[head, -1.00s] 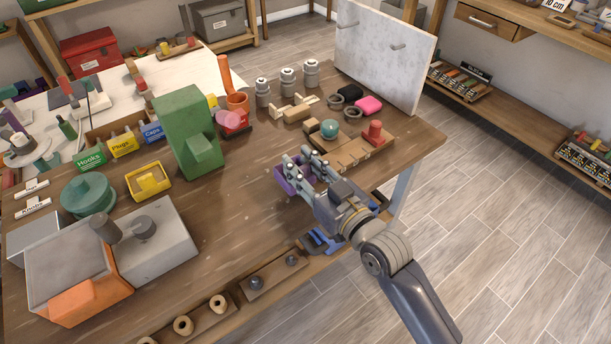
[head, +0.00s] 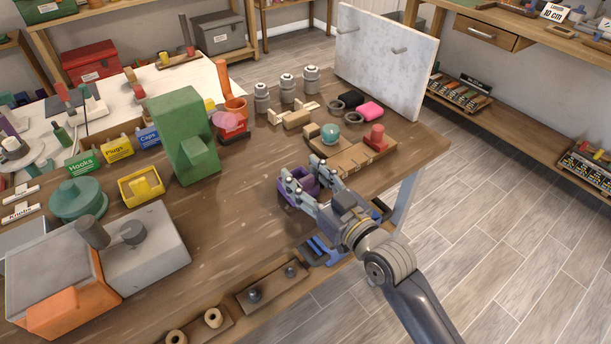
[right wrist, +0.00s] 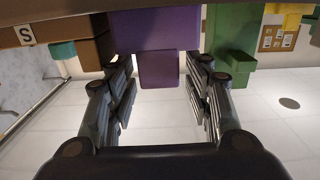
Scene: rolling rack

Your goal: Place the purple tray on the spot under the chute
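The purple tray (head: 298,187) sits near the front right of the wooden bench, partly hidden behind my right gripper. My right gripper (head: 301,170) is open, with its fingers spread at the tray. In the right wrist view, the purple tray (right wrist: 155,30) has a small block-like part (right wrist: 159,70) between the open fingers, with gaps on both sides. A tall green block-shaped unit (head: 185,130) with a projecting lower part stands left of the tray; it may be the chute. I cannot make out a marked spot under it. My left gripper is not in view.
A yellow tray (head: 141,185) stands left of the green unit. A wooden board (head: 352,160) with a red piece (head: 376,137) is just right of my gripper. A blue clamp-like item (head: 322,252) is at the front edge. Bare bench top lies between the green unit and purple tray.

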